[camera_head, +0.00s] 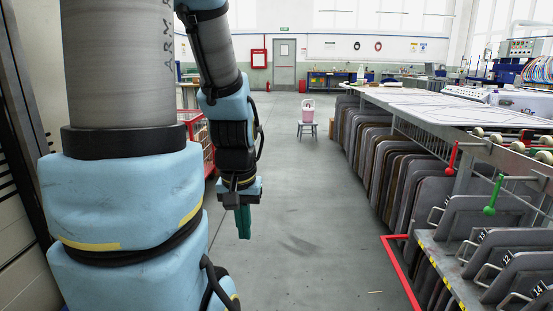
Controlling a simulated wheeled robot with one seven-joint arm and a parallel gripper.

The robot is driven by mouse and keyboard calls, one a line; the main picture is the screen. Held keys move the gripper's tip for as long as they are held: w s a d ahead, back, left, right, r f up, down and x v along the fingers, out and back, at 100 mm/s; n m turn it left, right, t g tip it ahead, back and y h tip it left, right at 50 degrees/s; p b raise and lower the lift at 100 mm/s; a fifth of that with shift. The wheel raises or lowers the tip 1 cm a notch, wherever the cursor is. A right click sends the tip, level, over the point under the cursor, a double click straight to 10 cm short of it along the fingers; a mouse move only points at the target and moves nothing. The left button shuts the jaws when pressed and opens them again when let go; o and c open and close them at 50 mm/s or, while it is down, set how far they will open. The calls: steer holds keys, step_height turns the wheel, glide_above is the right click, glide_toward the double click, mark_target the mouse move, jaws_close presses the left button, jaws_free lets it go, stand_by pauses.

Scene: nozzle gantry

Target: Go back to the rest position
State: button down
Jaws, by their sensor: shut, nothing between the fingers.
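My gripper (243,222) hangs at the end of my blue and grey arm, left of centre in the head view. Its green fingers point down over the bare floor and are shut with nothing between them. My arm's upper part runs up out of the picture, and my large blue and grey link fills the left side. No object touches the gripper.
A long rack (400,140) of grey panels stands along the right, with a red lever (451,158) and a green lever (493,195). A chair (307,128) with a pink bucket (308,111) stands ahead. A red cage (208,140) is behind my arm. The middle aisle is clear.

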step_height(320, 180, up, 14)
steer(key=p, duration=1.2)
steer(key=shift+w+r+p, duration=0.15)
steer(key=shift+p, duration=0.25)
steer(key=shift+d, duration=0.15)
